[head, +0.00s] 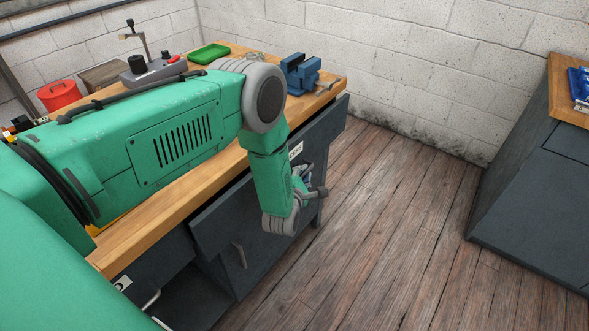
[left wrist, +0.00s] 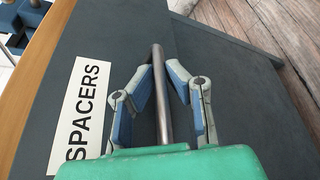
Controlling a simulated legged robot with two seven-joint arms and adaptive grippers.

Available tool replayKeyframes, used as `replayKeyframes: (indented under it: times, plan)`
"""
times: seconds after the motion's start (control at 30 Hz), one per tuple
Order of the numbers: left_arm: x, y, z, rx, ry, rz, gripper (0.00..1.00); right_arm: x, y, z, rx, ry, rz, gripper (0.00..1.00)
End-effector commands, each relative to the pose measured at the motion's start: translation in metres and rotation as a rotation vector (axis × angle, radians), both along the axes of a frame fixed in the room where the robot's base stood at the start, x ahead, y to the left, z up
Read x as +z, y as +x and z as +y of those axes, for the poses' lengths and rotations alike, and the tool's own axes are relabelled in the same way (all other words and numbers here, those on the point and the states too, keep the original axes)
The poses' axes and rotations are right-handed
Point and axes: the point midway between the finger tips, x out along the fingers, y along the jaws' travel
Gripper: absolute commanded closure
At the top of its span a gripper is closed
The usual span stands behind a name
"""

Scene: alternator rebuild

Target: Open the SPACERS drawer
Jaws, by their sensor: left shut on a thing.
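The SPACERS drawer has a dark grey front (left wrist: 100,45) with a white label (left wrist: 85,110) reading SPACERS in the left wrist view. A round metal bar handle (left wrist: 158,65) stands on this front. My left gripper (left wrist: 162,75) has its blue-padded fingers on either side of the bar and is shut on it. In the head view my left gripper (head: 306,185) is at the bench front, below a small white label (head: 296,150), and the wrist partly hides it. The handle is hidden there. I cannot tell how far the drawer stands out. My right gripper is not in view.
The wooden bench top (head: 165,220) holds a blue vise (head: 300,72), a green tray (head: 208,53) and a red container (head: 58,95). Another drawer front (head: 220,210) is nearer on the bench. A grey cabinet (head: 535,185) stands right. The wooden floor (head: 390,220) between is clear.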

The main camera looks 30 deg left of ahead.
Motion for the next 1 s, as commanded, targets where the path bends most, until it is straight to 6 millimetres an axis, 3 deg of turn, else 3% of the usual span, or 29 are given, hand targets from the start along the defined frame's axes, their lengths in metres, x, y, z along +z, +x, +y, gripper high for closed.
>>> replayKeyframes:
  times: [0.03, 0.2, 0.6, 0.8, 1.0]
  plan:
    - [-0.004, -0.003, -0.017, -0.007, -0.006, 0.009, 1.0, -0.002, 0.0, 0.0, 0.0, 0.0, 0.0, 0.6]
    - [-0.005, -0.007, -0.065, -0.009, -0.007, 0.01, 1.0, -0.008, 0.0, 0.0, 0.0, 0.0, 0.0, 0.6]
    - [-0.006, -0.016, -0.169, -0.007, -0.006, 0.011, 1.0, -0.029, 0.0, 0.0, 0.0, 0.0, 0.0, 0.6]
    - [-0.006, -0.019, -0.208, -0.005, -0.005, 0.011, 1.0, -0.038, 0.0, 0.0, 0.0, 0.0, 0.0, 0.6]
    - [-0.005, -0.021, -0.231, -0.003, -0.003, 0.012, 1.0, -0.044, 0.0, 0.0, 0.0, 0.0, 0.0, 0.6]
